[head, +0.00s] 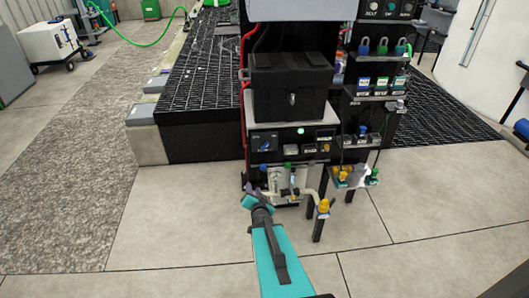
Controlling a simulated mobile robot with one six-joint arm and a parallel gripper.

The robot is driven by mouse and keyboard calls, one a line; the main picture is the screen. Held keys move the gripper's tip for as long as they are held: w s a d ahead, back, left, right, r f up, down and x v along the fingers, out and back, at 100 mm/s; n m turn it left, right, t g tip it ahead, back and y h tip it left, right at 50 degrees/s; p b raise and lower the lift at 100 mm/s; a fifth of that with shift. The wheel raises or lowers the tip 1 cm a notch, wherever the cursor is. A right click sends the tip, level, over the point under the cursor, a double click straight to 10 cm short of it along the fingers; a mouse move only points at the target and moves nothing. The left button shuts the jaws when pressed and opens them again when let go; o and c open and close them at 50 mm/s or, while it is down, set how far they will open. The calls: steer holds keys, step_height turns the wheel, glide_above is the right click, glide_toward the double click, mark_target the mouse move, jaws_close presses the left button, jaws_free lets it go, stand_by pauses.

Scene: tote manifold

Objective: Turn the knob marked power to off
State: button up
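A dark control panel (284,158) is on the front of the stand, below a black box. A small blue knob (266,147) is at the panel's left; its marking and setting are too small to read. A green lamp (301,131) glows at the panel's top. My gripper (248,190) is in front of and below the panel's left part, apart from the knob in the picture. It is small and seen from behind, so whether its fingers are open or shut is unclear. No held object is visible.
The black box (290,88) stands on the shelf above the panel. Gauges and tubing (283,182) are just below it. Racks with padlocks (381,48) rise at right. The floor (170,225) at left is clear.

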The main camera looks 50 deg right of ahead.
steer(key=s+d+r+m+t+h, duration=0.2)
steer(key=s+d+r+h, duration=0.1)
steer(key=d+r, duration=0.3)
step_height(320, 180, up, 3)
steer(key=shift+d+f, duration=0.15)
steer(key=shift+d, duration=0.1)
steer(key=shift+w+d+f+b, duration=0.15)
steer(key=shift+w+b, duration=0.1)
steer(key=shift+b, duration=0.25)
steer(key=b, duration=0.5)
glide_toward(265, 147)
steer(key=shift+p+x, duration=0.45)
steer(key=shift+x, duration=3.55)
steer(key=shift+f, duration=0.1)
